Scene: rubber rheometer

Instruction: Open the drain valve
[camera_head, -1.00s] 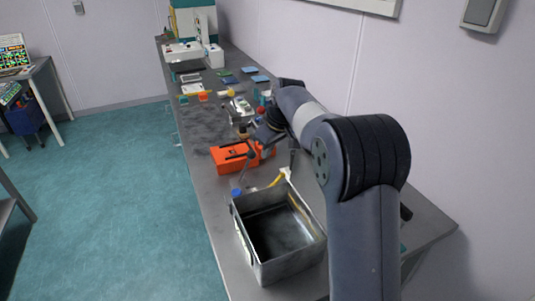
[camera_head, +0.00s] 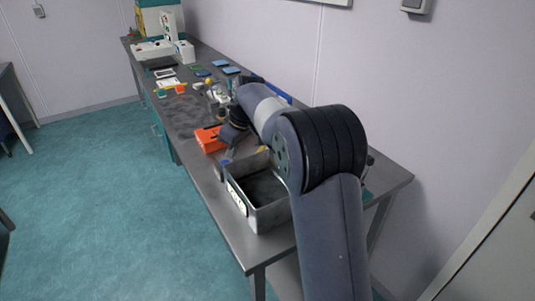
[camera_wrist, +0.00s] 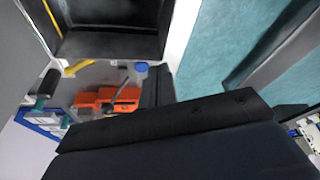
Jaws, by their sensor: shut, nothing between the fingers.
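An open grey metal tank (camera_head: 272,217) stands near the front end of the bench, with a pale label on its left side. A yellow lever-like part (camera_wrist: 78,67) shows beside the tank's dark inside in the wrist view; only a bit of yellow shows behind the tank in the head view (camera_head: 262,149). I cannot tell whether it is the drain valve. My gripper (camera_head: 229,154) is shut and empty, low between the tank and an orange box (camera_head: 207,140). Its dark fingers (camera_wrist: 156,88) show in the wrist view. My arm hides part of the tank's right side.
A blue cap-like piece (camera_wrist: 141,68) lies near the orange box in the wrist view. Several small items and white instruments (camera_head: 152,50) stand farther back on the bench (camera_head: 190,128). A wall borders the bench on the right. Open teal floor (camera_head: 100,190) lies left.

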